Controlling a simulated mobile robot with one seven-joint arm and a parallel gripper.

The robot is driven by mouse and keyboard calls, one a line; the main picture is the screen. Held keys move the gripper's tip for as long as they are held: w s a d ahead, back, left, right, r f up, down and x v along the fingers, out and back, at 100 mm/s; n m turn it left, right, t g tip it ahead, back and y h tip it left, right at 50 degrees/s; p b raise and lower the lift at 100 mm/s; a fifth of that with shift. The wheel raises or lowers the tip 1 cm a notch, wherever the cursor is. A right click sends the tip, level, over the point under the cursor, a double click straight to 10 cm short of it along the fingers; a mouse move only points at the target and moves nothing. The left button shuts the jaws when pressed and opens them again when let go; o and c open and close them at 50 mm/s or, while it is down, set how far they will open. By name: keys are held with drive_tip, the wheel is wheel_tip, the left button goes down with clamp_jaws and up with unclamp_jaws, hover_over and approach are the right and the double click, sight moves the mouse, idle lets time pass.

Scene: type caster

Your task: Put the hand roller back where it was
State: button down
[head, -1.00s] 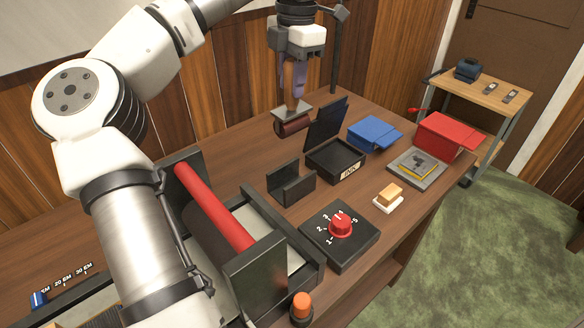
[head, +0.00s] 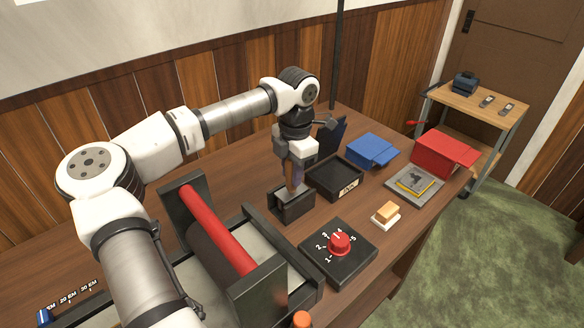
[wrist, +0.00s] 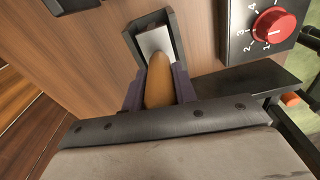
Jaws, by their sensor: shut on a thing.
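My gripper (head: 294,175) is shut on the wooden handle of the hand roller (head: 292,190), directly above the small black stand (head: 294,206). In the wrist view the tan handle of the hand roller (wrist: 159,84) stands between my fingers. Beyond it a pale metal part shows between the walls of the black stand (wrist: 174,24). The roller's dark drum, low in or at the stand, is hidden, so I cannot tell whether it touches the stand's bottom.
The black ink tray (head: 335,180) with its lid raised is right behind the stand. The dial box (head: 338,254) is in front, and the press with a red roller (head: 215,228) is to the left. A blue box (head: 372,151) and a red box (head: 444,152) stand farther right.

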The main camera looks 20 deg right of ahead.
drive_tip(key=shift+f, duration=0.2)
drive_tip(key=c, duration=1.1)
unclamp_jaws()
drive_tip(key=shift+r, duration=0.1)
drive_tip(key=r, duration=0.4)
drive_tip(key=r+b, duration=0.1)
drive_tip(key=r, duration=0.3)
drive_tip(key=r+b, duration=0.1)
drive_tip(key=r, duration=0.3)
drive_tip(key=shift+w+d+r, duration=0.1)
drive_tip(key=shift+d, duration=0.3)
